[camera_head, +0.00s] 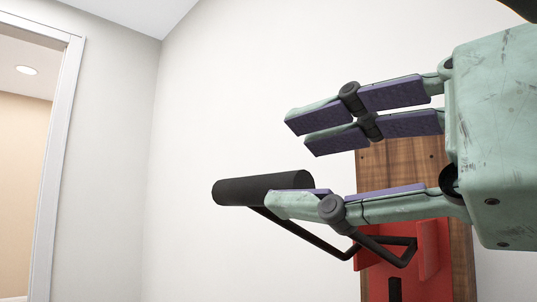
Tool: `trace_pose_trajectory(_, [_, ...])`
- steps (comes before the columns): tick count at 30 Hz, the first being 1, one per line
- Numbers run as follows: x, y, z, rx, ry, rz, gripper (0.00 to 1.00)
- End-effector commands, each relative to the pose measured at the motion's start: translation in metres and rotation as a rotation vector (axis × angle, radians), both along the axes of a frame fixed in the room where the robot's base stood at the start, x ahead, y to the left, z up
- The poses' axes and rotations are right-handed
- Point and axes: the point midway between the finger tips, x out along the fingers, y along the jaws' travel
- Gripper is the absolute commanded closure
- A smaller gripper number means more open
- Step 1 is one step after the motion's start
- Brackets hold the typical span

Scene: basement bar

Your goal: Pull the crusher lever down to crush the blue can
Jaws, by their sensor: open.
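The crusher lever shows as a bent black bar with a thick black handle grip (240,190) at its left end. The red crusher body (432,247) is fixed to a wooden board (395,158) on the wall, partly hidden by my gripper. My gripper (300,165) is pale green with purple finger pads and reaches in from the right. Its fingers are spread open, two above and one below. The lower finger overlaps the right part of the handle in the picture; I cannot tell whether they touch. The blue can is not in view.
A plain white wall (230,100) fills the background. A white door frame (58,160) opens to a lit room at the far left. The space left of the handle looks free.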

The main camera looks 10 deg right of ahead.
Motion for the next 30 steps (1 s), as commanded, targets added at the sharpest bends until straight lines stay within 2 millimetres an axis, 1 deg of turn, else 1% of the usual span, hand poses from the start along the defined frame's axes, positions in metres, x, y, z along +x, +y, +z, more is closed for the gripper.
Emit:
trace_pose_trajectory(21, [-0.040, -0.031, 0.001, 0.001, 0.000, 0.001, 0.59])
trace_pose_trajectory(30, [-0.045, -0.035, 0.000, -0.001, 0.000, 0.001, 0.59])
